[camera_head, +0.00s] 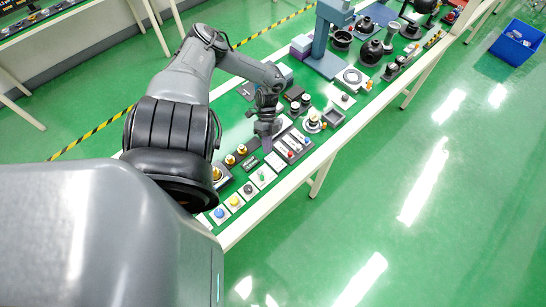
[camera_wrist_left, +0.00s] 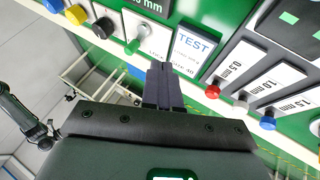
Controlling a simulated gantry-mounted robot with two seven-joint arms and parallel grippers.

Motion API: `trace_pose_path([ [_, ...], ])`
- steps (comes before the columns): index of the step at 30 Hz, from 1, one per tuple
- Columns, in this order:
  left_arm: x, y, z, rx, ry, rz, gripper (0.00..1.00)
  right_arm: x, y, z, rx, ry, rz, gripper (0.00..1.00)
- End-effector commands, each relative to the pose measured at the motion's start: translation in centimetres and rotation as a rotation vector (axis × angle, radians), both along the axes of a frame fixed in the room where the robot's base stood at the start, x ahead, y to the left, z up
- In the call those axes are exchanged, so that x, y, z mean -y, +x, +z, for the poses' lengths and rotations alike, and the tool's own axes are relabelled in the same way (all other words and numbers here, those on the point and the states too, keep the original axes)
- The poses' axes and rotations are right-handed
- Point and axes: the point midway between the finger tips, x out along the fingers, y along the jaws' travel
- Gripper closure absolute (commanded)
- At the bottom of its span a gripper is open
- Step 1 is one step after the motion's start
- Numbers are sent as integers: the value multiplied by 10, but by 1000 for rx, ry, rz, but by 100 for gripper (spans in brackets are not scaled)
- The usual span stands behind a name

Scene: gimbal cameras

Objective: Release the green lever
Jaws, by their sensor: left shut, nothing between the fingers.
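The green lever (camera_wrist_left: 132,46) is a short metal toggle with a green tip on a white plate in the left wrist view. It appears small on its plate (camera_head: 262,177) near the front edge of the table in the head view. My left gripper (camera_head: 267,146) is over the panel row, close to the white TEST plate. In the left wrist view its dark fingertips (camera_wrist_left: 161,70) are together and empty, just right of the green lever, with a small gap in the picture. I cannot tell the height gap. My right gripper does not show.
A TEST plate (camera_wrist_left: 188,48) lies right of the lever. A black knob (camera_wrist_left: 103,27) and a yellow button (camera_wrist_left: 76,14) lie left. Red (camera_wrist_left: 212,91) and blue (camera_wrist_left: 267,122) knobs sit farther right. A blue crate (camera_head: 517,42) stands on the floor.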

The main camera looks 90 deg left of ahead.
Motion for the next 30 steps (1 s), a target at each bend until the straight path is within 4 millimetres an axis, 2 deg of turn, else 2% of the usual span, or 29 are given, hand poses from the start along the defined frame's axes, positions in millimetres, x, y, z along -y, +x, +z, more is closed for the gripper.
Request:
trace_pose_path([
  [3, -12, 0, 17, -2, 1, -1, 100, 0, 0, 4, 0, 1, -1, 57],
  [10, -26, 0, 35, -1, 1, 0, 100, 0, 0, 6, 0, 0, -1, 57],
  [30, -28, 0, 38, 0, -1, 0, 100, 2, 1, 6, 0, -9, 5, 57],
])
